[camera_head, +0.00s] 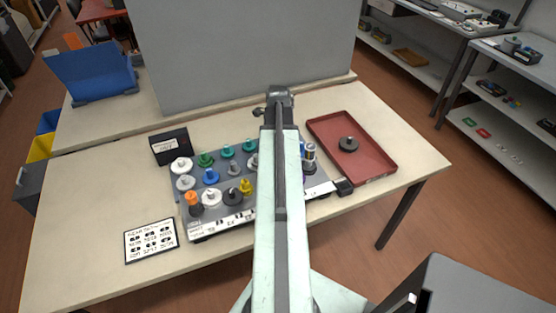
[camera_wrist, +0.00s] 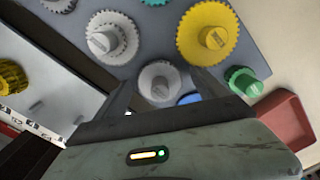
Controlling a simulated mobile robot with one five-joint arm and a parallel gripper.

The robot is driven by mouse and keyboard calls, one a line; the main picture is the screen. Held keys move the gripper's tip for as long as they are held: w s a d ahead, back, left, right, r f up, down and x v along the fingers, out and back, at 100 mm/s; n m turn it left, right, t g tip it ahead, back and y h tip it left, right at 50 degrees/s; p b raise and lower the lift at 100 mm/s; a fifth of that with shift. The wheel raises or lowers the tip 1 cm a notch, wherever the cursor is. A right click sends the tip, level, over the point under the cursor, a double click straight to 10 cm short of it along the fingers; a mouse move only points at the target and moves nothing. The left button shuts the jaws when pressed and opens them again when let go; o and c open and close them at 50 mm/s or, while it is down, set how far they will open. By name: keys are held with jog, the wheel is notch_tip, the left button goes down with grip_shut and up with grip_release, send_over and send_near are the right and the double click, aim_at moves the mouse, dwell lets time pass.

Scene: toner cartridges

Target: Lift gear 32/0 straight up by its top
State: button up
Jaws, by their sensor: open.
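Several coloured gears with upright hubs stand on a grey board (camera_head: 218,222) in the head view. I cannot read any label well enough to tell which is gear 32/0. In the wrist view my gripper (camera_wrist: 163,92) is open and empty, its two dark fingers spread on either side of a small grey gear (camera_wrist: 158,76). The fingers' height relative to it is unclear. A larger light grey gear (camera_wrist: 110,45) and a yellow gear (camera_wrist: 208,36) stand beyond. A blue piece (camera_wrist: 188,99) is partly hidden, and a green gear (camera_wrist: 243,81) is at right.
A red tray (camera_head: 375,165) with one dark gear (camera_head: 348,144) lies right of the board. A dark sign (camera_head: 169,146) stands behind the board's left end. A printed card (camera_head: 151,241) lies front left. A grey panel (camera_head: 240,45) rises behind. My arm hides part of the board.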

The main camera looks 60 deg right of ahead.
jog(key=shift+r, duration=0.1)
jog(key=c, duration=1.4)
jog(key=shift+r, duration=0.1)
notch_tip(320, 180, up, 10)
jog(key=p, duration=1)
